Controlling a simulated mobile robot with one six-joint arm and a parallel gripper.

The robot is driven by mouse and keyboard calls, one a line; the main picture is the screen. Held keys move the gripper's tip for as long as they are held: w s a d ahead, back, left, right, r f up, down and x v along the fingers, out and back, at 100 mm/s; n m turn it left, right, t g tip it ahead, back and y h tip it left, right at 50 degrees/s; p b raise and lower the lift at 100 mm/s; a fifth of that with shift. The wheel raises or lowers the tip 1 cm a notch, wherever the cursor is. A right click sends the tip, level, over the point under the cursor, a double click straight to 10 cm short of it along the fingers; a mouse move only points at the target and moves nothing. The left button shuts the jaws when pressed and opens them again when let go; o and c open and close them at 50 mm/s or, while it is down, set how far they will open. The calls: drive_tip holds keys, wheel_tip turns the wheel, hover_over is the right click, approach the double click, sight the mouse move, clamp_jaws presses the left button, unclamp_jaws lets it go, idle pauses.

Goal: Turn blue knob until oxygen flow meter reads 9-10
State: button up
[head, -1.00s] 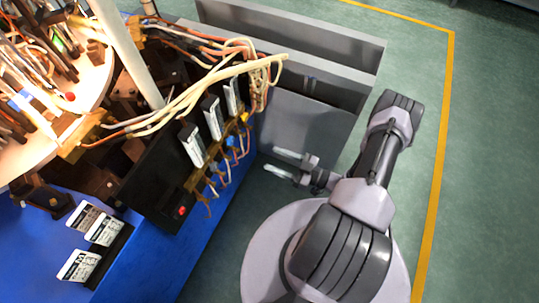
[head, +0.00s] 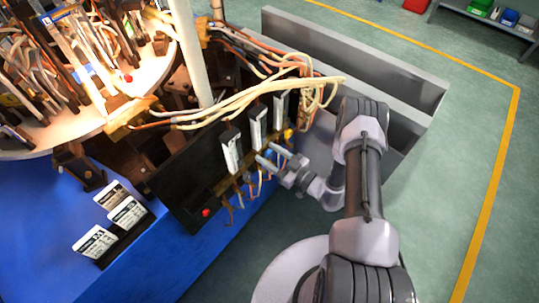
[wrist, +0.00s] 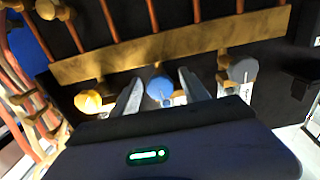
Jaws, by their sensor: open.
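The blue knob (wrist: 159,88) sits between my gripper's two fingers in the wrist view, with a visible gap on each side. My gripper (wrist: 160,76) is open around it, not closed on it. In the head view, my gripper (head: 268,155) reaches leftward to the front of the black panel (head: 190,170), at the row of knobs below the flow meters. The blue knob is hard to make out there behind the fingers. Three upright white-faced flow meters stand on the panel: near (head: 232,155), middle (head: 257,130) and far (head: 280,106). Their readings are too small to read.
A yellow knob (wrist: 88,101) and a grey knob (wrist: 243,70) flank the blue one. A brass bar (wrist: 165,52) with orange hoses runs close by. Pale hoses (head: 290,90) hang over the panel's far end. A red button (head: 206,212) is on the panel's near end.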

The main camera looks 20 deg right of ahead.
drive_tip(key=shift+c, duration=0.4)
clamp_jaws()
drive_tip(key=n, duration=0.3)
drive_tip(key=shift+b, duration=0.3)
drive_tip(key=shift+o, duration=0.4)
unclamp_jaws()
drive_tip(key=p+v, duration=0.3)
drive_tip(key=v, duration=1.4)
drive_tip(key=shift+s+d, duration=0.15)
